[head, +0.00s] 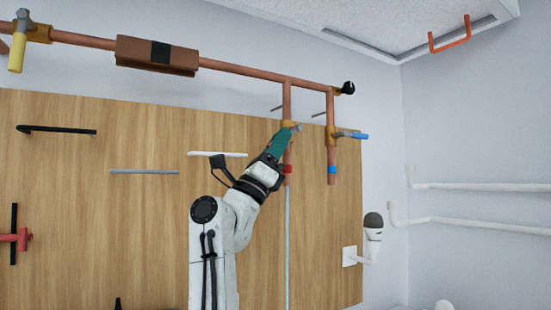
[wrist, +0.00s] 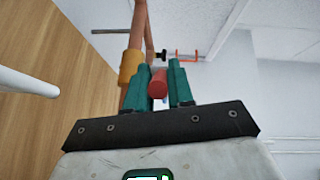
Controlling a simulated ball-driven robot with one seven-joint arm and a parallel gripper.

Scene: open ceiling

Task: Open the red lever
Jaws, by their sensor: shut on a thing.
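The red lever (wrist: 158,84) shows in the wrist view as a short red cylinder end between the two green fingers of my gripper (wrist: 158,74). My gripper is shut on it. In the head view my gripper (head: 278,143) is at the brass valve on the left vertical copper pipe and hides the red lever. The brass valve (wrist: 130,66) is just left of the fingers in the wrist view. A red band (head: 287,169) marks the pipe below that valve.
A blue lever (head: 354,135) sits on the right vertical pipe, close to my gripper. A horizontal copper pipe (head: 240,70) runs above. A white bar (head: 217,154) sticks out from the wooden panel (head: 90,220) to the left. A yellow lever (head: 16,54) is far left.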

